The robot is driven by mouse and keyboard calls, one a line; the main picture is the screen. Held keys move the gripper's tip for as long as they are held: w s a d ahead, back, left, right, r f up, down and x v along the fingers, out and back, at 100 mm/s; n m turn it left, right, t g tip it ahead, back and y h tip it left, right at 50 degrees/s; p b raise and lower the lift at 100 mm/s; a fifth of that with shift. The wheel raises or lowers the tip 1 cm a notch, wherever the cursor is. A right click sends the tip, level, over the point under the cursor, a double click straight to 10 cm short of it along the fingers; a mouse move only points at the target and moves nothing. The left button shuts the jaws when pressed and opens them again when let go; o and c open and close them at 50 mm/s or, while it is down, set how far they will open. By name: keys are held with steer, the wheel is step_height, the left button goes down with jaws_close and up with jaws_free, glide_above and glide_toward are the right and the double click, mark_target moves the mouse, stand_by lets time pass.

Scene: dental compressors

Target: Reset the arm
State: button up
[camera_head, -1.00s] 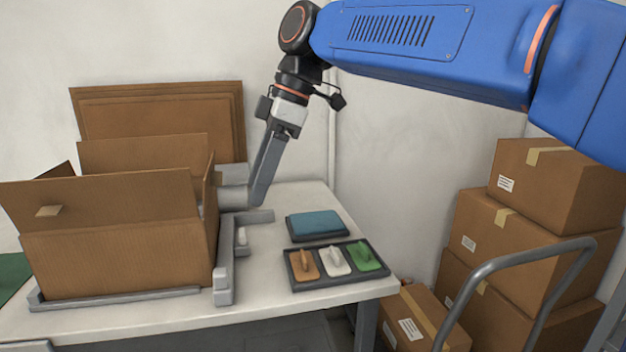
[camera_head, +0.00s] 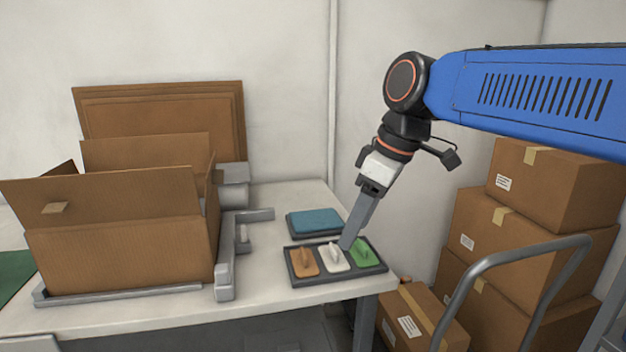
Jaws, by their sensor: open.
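My blue arm (camera_head: 540,98) reaches in from the right edge of the head view. My gripper (camera_head: 347,244) hangs tilted at its end, with the fingers pointing down and to the left. It is open and I see nothing held in it. From this angle the fingers overlap into one grey strip. The fingertips appear in front of or above the dark tray (camera_head: 300,284), between its white piece (camera_head: 334,260) and green piece (camera_head: 364,251). I cannot tell how high above the tray they are.
An open cardboard box (camera_head: 120,245) stands in a grey fixture (camera_head: 224,275) on the white table (camera_head: 270,310). Stacked cartons (camera_head: 490,240) and a grey cart handle (camera_head: 480,275) stand at the right.

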steer(key=s+d+f+m+t+h, duration=0.1)
steer(key=s+d+f+m, duration=0.5)
steer(key=d+f, duration=0.3)
steer(key=d, duration=0.3)
steer(key=shift+d+f+t+h, duration=0.2)
steer(key=shift+t+h, duration=0.1)
steer(key=shift+t, duration=0.1)
steer(key=s+d+f+m, duration=0.2)
steer(key=f, duration=0.1)
steer(key=s+d+f+m+h, duration=0.1)
steer(key=s+d+f+m, duration=0.1)
steer(key=s+d+f, duration=0.1)
steer(key=s+d+f+m+t, duration=0.1)
steer(key=s+d+f+m, duration=0.1)
steer(key=f, duration=0.3)
steer(key=shift+s+d+f+h, duration=0.1)
steer(key=shift+s+d+h, duration=0.1)
steer(key=shift+d, duration=0.2)
steer(key=shift+s+d+h, duration=0.15)
steer(key=shift+d+h, duration=0.05)
steer(key=shift+d, duration=0.15)
steer(key=shift+c, duration=0.3)
